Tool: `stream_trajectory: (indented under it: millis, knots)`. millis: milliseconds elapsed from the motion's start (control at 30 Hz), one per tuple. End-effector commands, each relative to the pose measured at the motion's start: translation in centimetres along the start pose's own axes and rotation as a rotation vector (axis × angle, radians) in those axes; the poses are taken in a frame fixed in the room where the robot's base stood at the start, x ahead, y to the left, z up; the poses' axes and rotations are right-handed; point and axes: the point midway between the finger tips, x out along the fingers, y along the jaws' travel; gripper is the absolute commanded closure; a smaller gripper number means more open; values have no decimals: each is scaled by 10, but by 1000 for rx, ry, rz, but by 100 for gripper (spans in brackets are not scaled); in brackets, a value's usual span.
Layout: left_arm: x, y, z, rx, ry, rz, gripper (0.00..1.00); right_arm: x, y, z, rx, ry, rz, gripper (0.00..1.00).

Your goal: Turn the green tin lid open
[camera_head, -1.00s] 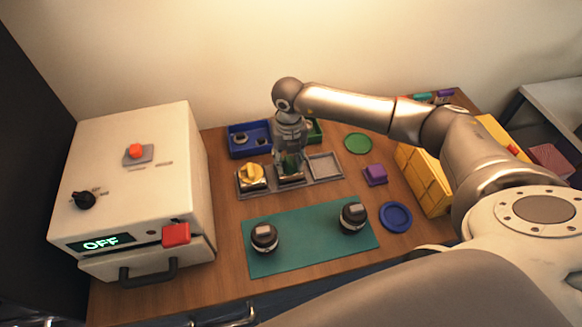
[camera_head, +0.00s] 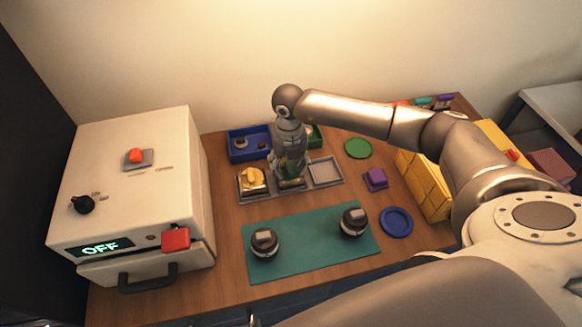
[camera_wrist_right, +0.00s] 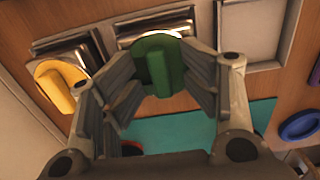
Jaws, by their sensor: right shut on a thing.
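The green tin lid (camera_wrist_right: 158,66) has a raised bar across its top and sits on a metallic tin in the middle of the tray. In the head view only a bit of the lid (camera_head: 291,168) shows below the gripper. The right gripper (camera_head: 289,172) hides much of the tin in the head view. My left gripper is not in view.
A yellow-lidded tin (camera_head: 251,178) stands close on the left in the grey tray (camera_head: 325,171). A blue bin (camera_head: 238,154) is behind. Two dark lens parts stand on the teal mat (camera_head: 305,250) in front. A purple block (camera_head: 375,179) and yellow drawers (camera_head: 424,184) are at right.

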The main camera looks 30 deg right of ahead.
Motion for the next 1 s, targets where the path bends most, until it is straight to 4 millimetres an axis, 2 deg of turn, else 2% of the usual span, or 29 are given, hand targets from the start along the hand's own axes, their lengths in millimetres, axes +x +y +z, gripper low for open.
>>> stream_trajectory:
  millis: [33,467,800,1000]
  knots:
    - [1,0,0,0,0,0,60,9,0,-6,-4,16,-5,57]
    - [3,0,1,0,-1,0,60,9,0,-7,-22,16,-6,54]
    - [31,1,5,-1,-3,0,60,12,-1,-6,-414,17,-4,53]
    - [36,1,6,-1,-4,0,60,10,-1,-7,-551,19,-2,52]
